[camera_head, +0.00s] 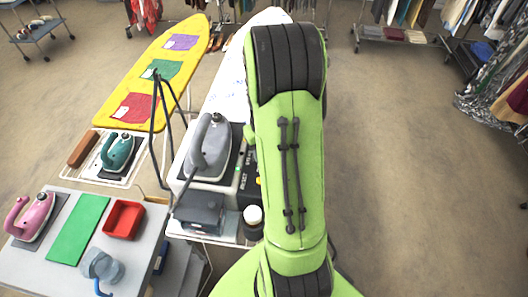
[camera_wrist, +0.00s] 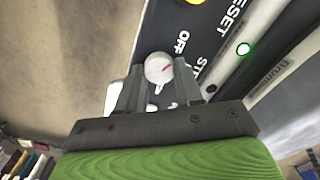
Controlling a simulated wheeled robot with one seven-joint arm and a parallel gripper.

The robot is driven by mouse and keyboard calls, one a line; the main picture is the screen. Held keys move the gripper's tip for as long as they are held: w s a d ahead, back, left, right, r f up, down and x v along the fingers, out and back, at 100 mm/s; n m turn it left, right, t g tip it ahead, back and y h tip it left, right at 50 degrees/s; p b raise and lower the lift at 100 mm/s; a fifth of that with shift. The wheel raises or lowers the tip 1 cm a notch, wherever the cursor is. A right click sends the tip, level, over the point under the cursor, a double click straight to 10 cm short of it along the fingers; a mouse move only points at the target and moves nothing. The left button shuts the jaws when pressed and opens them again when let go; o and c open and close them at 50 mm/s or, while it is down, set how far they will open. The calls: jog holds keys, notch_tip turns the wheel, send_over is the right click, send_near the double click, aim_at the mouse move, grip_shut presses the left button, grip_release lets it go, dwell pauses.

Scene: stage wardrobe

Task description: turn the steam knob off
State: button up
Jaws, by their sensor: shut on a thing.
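A grey iron (camera_head: 210,145) rests on the steam station beside my arm. A yellow ironing board (camera_head: 150,75) and a table (camera_head: 40,275) with a pink iron (camera_head: 32,215) are at left.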

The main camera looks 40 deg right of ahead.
jog(key=shift+n, duration=0.6)
jog(key=o, duration=1)
jog(key=shift+o, duration=0.2)
notch_tip(320, 180, up, 16)
jog(key=p, duration=0.1)
jog(key=shift+p, duration=0.4)
jog(key=shift+f, duration=0.15)
